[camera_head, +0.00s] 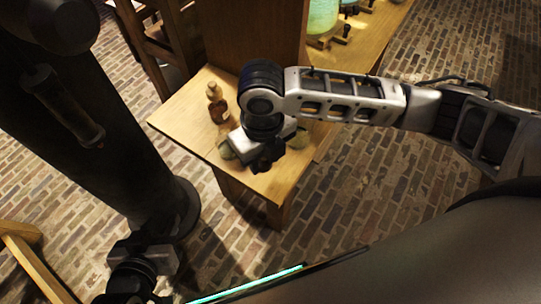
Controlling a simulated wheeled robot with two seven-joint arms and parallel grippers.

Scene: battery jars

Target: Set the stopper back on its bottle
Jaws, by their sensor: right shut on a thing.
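A small amber-brown bottle (218,110) stands upright on the wooden table, left of my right gripper. A paler tan piece, perhaps a stopper, shows at its top (213,90). My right gripper (266,160) points down close over the table, to the right of and nearer than the bottle. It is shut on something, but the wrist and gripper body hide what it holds. My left gripper (138,292) hangs low at the bottom left, away from the table and partly cut off by the frame. Its jaws cannot be made out.
The wooden table (185,125) has bare room left of the bottle. An upright wooden panel (255,35) rises behind. Small tan-green things (227,150) show beside my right gripper. Glowing jars (322,18) stand on a farther surface. A wooden chair (150,40) stands at the back left.

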